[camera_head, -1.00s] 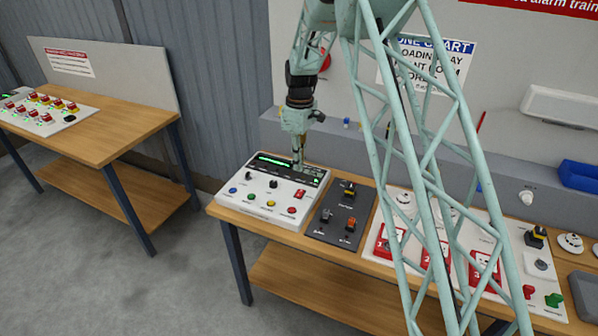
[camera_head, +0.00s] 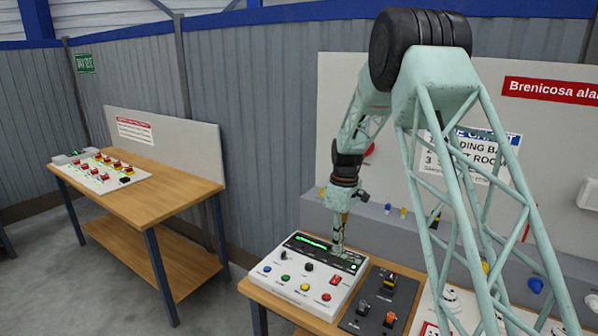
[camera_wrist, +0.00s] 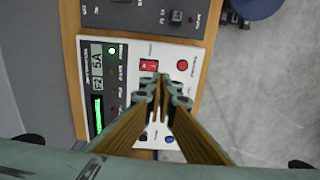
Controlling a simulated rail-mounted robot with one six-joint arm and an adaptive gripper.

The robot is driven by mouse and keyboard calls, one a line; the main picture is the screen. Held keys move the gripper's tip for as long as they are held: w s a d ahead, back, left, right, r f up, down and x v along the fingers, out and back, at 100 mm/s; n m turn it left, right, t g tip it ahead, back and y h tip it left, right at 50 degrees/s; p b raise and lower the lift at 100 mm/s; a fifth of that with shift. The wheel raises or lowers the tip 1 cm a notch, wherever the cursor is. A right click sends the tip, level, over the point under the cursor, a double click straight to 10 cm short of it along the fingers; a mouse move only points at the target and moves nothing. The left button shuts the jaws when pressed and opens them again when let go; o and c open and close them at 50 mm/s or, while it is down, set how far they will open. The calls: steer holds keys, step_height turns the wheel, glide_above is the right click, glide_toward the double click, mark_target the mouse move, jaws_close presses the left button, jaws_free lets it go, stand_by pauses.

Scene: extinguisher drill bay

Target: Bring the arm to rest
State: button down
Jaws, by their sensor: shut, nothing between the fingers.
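My gripper (camera_head: 339,246) hangs pointing down over the white control panel (camera_head: 290,271), near its green-lit display. In the wrist view my gripper (camera_wrist: 160,82) is shut and empty, its fingertips together over the panel beside a red rocker switch (camera_wrist: 149,65). Whether the tips touch the panel I cannot tell. The panel carries several coloured buttons and a black knob. My lattice arm reaches across the right side of the head view and bends down to the panel.
A dark switch box (camera_head: 379,301) sits just right of the panel on the wooden bench (camera_head: 262,293). A second table (camera_head: 150,200) with a board of red switches (camera_head: 101,171) stands at the left. Open floor lies between them. A grey wall ledge runs behind the bench.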

steer(key=s+d+r+m+t+b, duration=0.1)
steer(key=s+d+r+m+b, duration=0.15)
steer(key=s+r, duration=0.95)
steer(key=s+d+r+m+t+b, duration=0.1)
steer(key=s+r+m+b, duration=0.25)
steer(key=s+r, duration=0.85)
steer(key=s+f+m+t+b, duration=0.1)
steer(key=s+f+m+b, duration=0.1)
steer(key=s, duration=1.6)
steer(key=s+d+f+m+t+b, duration=0.1)
steer(key=s+f+b, duration=0.3)
steer(key=s, duration=1.4)
steer(key=shift+d+f+m+b, duration=0.2)
steer(key=shift+m+b, duration=0.7)
steer(key=shift+b, duration=0.1)
